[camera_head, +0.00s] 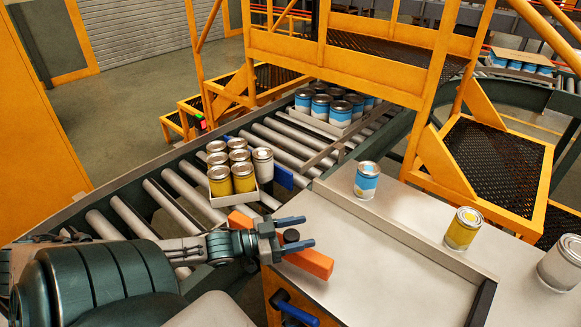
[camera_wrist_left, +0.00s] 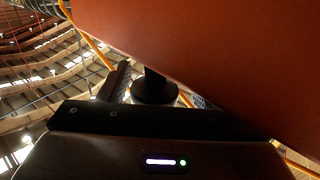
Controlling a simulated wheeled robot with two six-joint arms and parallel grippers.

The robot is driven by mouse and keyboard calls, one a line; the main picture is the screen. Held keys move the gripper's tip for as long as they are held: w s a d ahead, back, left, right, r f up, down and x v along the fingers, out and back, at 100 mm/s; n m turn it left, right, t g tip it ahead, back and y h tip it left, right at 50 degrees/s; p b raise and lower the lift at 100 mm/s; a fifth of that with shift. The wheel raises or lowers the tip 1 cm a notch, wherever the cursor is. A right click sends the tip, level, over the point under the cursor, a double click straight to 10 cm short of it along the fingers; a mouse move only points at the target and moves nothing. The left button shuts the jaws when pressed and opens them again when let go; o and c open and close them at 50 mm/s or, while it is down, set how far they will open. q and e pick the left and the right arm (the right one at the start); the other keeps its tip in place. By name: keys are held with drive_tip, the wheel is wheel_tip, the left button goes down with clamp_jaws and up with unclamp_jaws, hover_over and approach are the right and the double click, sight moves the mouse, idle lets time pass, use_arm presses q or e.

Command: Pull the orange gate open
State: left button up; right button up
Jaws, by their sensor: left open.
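The orange gate (camera_head: 312,263) is a thick orange bar by the front edge of the roller conveyor, running from behind my left gripper down to the right. A black knob (camera_head: 291,236) stands on it. My left gripper (camera_head: 300,233) is open, with one finger on each side of the knob in the head view. In the left wrist view the orange gate (camera_wrist_left: 220,60) fills the upper right, and the black knob (camera_wrist_left: 155,88) shows between the fingers. I cannot tell whether the fingers touch the knob. My right gripper is not in view.
The curved roller conveyor (camera_head: 130,217) carries a tray (camera_head: 227,200) of yellow and white cans, and blue cans (camera_head: 340,113) farther back. A metal table (camera_head: 400,228) holds three separate cans. Orange steps (camera_head: 495,165) and a platform span the back. A blue-handled fitting (camera_head: 297,313) is below the gate.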

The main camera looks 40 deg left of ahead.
sight(286, 234)
use_arm(q)
drive_tip(key=shift+s+a+r+p, duration=0.1)
drive_tip(key=shift+s+r+p, duration=0.1)
drive_tip(key=shift+p, duration=0.1)
drive_tip(key=p+v, duration=0.2)
drive_tip(key=shift+s+a+r, duration=0.1)
drive_tip(key=shift+s+a, duration=0.05)
drive_tip(key=shift+s, duration=0.1)
drive_tip(key=p+v, duration=0.2)
drive_tip(key=v, duration=0.6)
drive_tip(key=shift+a+f+p, duration=0.15)
drive_tip(key=shift+f+p, duration=0.15)
drive_tip(key=shift+f, duration=0.05)
